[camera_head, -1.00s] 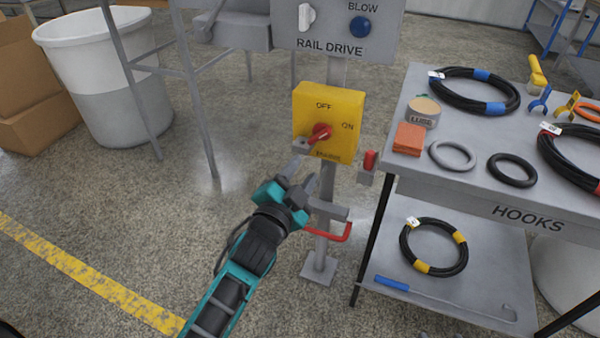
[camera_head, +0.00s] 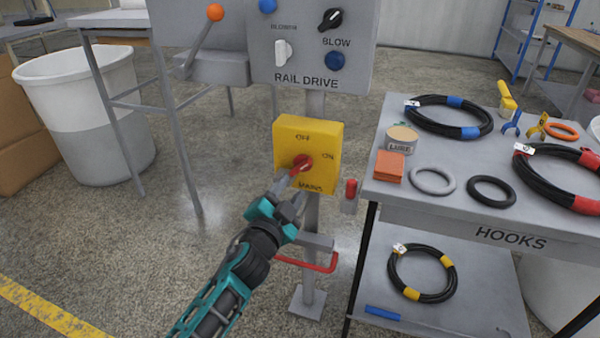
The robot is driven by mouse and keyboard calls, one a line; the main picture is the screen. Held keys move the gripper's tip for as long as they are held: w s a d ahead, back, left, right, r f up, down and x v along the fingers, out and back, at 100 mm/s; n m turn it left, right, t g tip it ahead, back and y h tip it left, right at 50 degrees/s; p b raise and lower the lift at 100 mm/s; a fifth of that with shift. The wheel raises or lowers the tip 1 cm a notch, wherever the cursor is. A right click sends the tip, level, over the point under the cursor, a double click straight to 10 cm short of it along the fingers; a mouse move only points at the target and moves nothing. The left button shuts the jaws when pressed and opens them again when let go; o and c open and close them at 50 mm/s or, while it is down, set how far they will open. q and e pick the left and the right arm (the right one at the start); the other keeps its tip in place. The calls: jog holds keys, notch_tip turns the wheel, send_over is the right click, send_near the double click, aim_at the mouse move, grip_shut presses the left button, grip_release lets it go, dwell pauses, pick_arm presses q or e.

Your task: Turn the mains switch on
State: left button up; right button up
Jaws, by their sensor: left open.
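The mains switch is a yellow box (camera_head: 324,157) on a grey post, marked OFF at the top, ON at the right and MAINS below. Its red rotary handle (camera_head: 303,162) sits at the middle of the face and seems to slant toward the lower left, pointing at neither word. My left gripper (camera_head: 287,192) is open, just below and in front of the handle, with its fingers angled up toward it. The fingers overlap the box's lower left corner in the picture; I cannot tell whether they touch the handle. My right gripper is not in view.
Above stands the RAIL DRIVE panel (camera_head: 350,75) with knobs and an orange-tipped lever (camera_head: 215,13). A red-topped grey holder (camera_head: 350,194) and a red bar (camera_head: 318,267) are close by the post. The hooks table (camera_head: 440,209) with hoses stands right. Open floor lies left.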

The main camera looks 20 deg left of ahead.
aim_at(302, 168)
pick_arm(q)
jog(key=w+b, duration=0.1)
jog(key=w, duration=0.7)
jog(key=shift+d, duration=0.15)
grip_shut()
